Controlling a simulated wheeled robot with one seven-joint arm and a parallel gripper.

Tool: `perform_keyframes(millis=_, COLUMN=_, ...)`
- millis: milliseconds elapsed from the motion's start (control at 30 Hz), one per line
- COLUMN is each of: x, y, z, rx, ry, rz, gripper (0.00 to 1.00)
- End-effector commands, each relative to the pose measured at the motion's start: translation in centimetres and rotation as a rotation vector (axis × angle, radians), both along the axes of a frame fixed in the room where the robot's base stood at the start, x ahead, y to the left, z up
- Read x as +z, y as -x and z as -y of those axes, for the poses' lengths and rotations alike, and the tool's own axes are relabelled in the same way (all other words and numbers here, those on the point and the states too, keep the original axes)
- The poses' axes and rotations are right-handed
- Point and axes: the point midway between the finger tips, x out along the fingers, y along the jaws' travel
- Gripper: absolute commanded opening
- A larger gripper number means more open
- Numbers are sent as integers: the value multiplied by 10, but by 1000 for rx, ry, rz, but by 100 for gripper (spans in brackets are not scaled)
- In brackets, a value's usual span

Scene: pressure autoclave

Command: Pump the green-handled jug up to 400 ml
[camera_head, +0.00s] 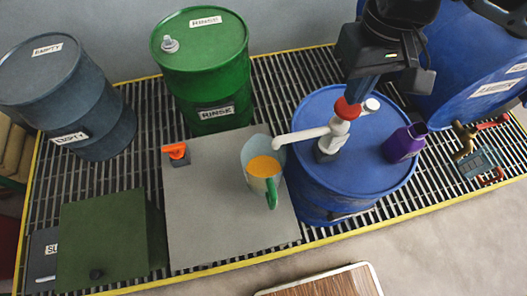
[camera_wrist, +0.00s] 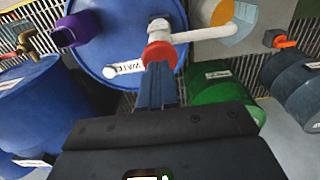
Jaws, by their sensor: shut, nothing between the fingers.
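The green-handled jug (camera_head: 251,150) stands on a grey platform, with orange liquid (camera_head: 264,167) inside and its green handle (camera_head: 272,194) towards the front. I cannot read any volume marks. A white pump (camera_head: 325,143) with a red knob (camera_head: 347,108) stands on the blue drum (camera_head: 330,105); its spout end (camera_head: 279,142) is at the jug's rim. My gripper (camera_head: 353,98) is shut and empty, its fingertips at the red knob, touching or very close. In the wrist view the fingertips (camera_wrist: 158,68) meet the red knob (camera_wrist: 159,52), and the jug (camera_wrist: 247,35) is partly cut off.
A purple container (camera_head: 403,143) and a white cap (camera_head: 371,105) are on the drum's lid. A green RINSE drum (camera_head: 200,60) and an EMPTY drum (camera_head: 60,95) stand behind. An orange-topped item (camera_head: 177,152) sits on the grey platform (camera_head: 215,220). A blue barrel (camera_head: 465,60) lies at right.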

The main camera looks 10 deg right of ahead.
Motion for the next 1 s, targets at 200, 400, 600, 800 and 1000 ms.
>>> perform_keyframes(millis=200, x=-7, y=0, z=0, rx=-1, ry=0, rz=0, gripper=0)
perform_keyframes(millis=400, x=-15, y=0, z=0, rx=-1, ry=0, rz=0, gripper=0)
perform_keyframes(millis=600, x=-22, y=0, z=0, rx=-1, ry=0, rz=-1, gripper=0)
perform_keyframes(millis=800, x=-29, y=0, z=0, rx=-1, ry=-1, rz=-1, gripper=0)
perform_keyframes(millis=1000, x=-37, y=0, z=0, rx=-1, ry=0, rz=-1, gripper=0)
